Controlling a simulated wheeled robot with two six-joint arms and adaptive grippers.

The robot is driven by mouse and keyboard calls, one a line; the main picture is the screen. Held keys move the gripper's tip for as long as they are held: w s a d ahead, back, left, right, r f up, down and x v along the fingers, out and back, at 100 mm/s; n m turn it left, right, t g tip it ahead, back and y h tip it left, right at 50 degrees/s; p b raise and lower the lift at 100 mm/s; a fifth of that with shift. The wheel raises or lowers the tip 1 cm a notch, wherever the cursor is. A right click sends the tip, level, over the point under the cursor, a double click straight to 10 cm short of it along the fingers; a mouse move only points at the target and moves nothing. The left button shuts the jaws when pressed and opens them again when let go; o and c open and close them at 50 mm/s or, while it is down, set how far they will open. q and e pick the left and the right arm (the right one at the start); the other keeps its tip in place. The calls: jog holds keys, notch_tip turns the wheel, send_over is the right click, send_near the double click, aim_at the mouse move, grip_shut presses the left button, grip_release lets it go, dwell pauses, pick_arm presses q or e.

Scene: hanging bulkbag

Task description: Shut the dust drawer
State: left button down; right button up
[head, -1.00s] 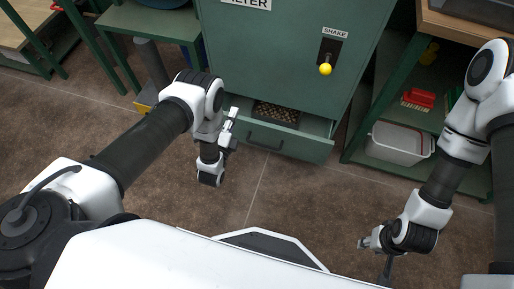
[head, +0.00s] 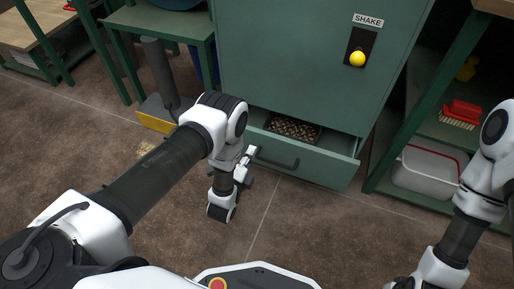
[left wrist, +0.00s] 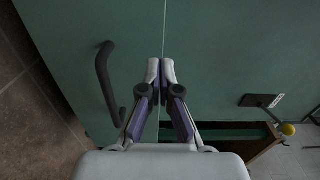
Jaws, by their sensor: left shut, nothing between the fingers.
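The dust drawer (head: 318,168) is at the foot of the green cabinet (head: 300,70) in the head view. It stands open, with dark speckled contents (head: 293,128) inside and a dark handle (head: 277,157) on its front. My left gripper (head: 252,155) is shut and empty near the left part of the drawer front; contact cannot be told. In the left wrist view its closed fingertips (left wrist: 161,66) are in front of green panels, with the dark handle (left wrist: 108,82) to their left. My right gripper (head: 393,285) barely shows at the bottom edge, its fingers cut off.
A yellow shake knob (head: 357,59) is on the cabinet above the drawer. A green shelf at right holds a white bin (head: 428,172) and a red brush (head: 461,114). A green table (head: 160,22) stands at left. The brown floor before the drawer is clear.

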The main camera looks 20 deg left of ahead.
aim_at(260, 134)
pick_arm(q)
jog(key=w+b, duration=0.2)
jog(key=w, duration=0.2)
jog(key=shift+w+d+f, duration=0.1)
jog(key=shift+w+f, duration=0.05)
jog(key=shift+w, duration=0.25)
jog(key=shift+w+r, duration=0.2)
jog(key=shift+w, duration=0.2)
jog(key=w+b, duration=0.4)
jog(key=w, duration=0.7)
jog(key=shift+r, duration=0.25)
jog(key=shift+d, duration=0.1)
